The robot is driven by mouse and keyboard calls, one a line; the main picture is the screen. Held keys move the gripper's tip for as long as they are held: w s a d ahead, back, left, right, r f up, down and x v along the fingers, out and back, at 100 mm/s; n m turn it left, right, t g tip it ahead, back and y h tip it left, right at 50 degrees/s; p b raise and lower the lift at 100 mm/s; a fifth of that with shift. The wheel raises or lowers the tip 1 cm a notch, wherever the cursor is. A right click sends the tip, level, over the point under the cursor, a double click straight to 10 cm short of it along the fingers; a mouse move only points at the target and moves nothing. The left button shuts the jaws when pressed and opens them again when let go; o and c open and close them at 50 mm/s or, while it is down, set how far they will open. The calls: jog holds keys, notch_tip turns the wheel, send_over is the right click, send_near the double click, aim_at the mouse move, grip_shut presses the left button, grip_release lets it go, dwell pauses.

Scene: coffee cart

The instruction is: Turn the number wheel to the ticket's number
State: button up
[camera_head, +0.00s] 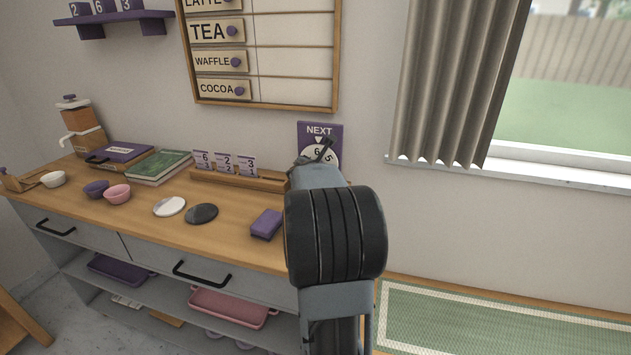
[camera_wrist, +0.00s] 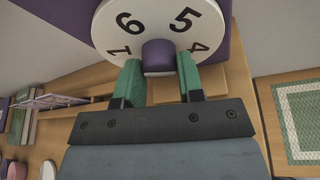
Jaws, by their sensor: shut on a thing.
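The number wheel (camera_head: 308,156) is a white disc with black digits on a purple panel (camera_head: 334,131) marked NEXT, with a white pointer above it. In the head view 6 shows just below the pointer and 5 to its right; my arm covers the rest. My gripper (camera_wrist: 159,62) is shut on the wheel's purple knob (camera_wrist: 158,52), one green finger on each side. Small tickets (camera_head: 227,162) stand in a wooden rail, with large 6, 2 and 3.
The counter holds a purple block (camera_head: 266,224), a dark disc (camera_head: 202,213), a white disc (camera_head: 169,206), small bowls (camera_head: 117,194) and books (camera_head: 160,167). A menu board (camera_head: 292,62) hangs above. A curtain (camera_head: 455,80) and window are at right.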

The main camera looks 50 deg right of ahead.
jog(key=shift+m+b, duration=0.3)
jog(key=shift+b, duration=0.3)
jog(key=o, duration=0.9)
jog(key=p+v, duration=0.3)
jog(key=v, duration=1.1)
jog(key=shift+s+d+f, duration=0.1)
jog(key=shift+s+f, duration=0.05)
